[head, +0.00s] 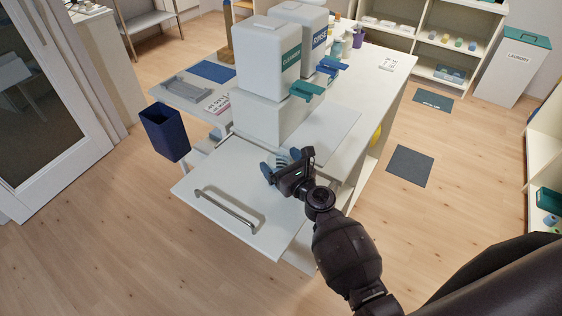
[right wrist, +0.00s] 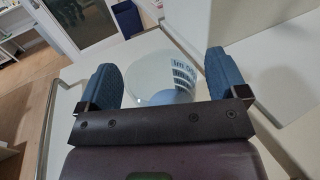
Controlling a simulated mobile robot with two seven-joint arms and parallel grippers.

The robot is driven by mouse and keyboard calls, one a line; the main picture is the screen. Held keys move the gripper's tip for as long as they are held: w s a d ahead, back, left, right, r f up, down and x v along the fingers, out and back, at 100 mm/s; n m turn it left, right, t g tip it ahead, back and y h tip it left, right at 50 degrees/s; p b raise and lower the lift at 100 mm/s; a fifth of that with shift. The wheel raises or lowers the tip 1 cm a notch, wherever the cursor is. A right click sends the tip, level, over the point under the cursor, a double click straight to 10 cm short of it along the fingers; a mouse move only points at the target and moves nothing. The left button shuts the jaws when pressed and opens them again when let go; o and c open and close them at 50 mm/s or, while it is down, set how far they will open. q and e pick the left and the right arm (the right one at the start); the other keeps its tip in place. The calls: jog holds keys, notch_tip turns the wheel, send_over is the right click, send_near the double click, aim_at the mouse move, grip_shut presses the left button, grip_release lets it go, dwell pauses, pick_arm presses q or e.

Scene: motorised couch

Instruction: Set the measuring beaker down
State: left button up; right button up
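The measuring beaker is clear with markings on its side and shows between my blue fingertips in the right wrist view (right wrist: 160,75). In the head view it is small and partly hidden by my right gripper (head: 286,168). Whether the beaker's base touches the panel cannot be seen. My left gripper is not in view.
White dispensers (head: 268,55) with teal and blue taps stand on a white block (head: 262,118) just behind the beaker. The panel's handle (head: 228,208) is at its front edge. A dark blue bin (head: 165,132) is at left. The panel's left half is clear.

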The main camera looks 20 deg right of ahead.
jog(key=shift+r, duration=0.15)
jog(key=v, duration=1.2)
dwell(0.5)
jog(key=s+a+n+g+y, duration=0.3)
jog(key=s+n+g, duration=0.5)
jog(key=n, duration=1.2)
jog(key=s+d+n+g+h, duration=0.5)
jog(key=s+d+n+h, duration=0.4)
jog(key=s+n, duration=0.45)
jog(key=w+f+t+y, duration=0.1)
jog(key=w+f+t, duration=0.6)
jog(key=f, duration=0.3)
jog(key=shift+d+f, duration=0.25)
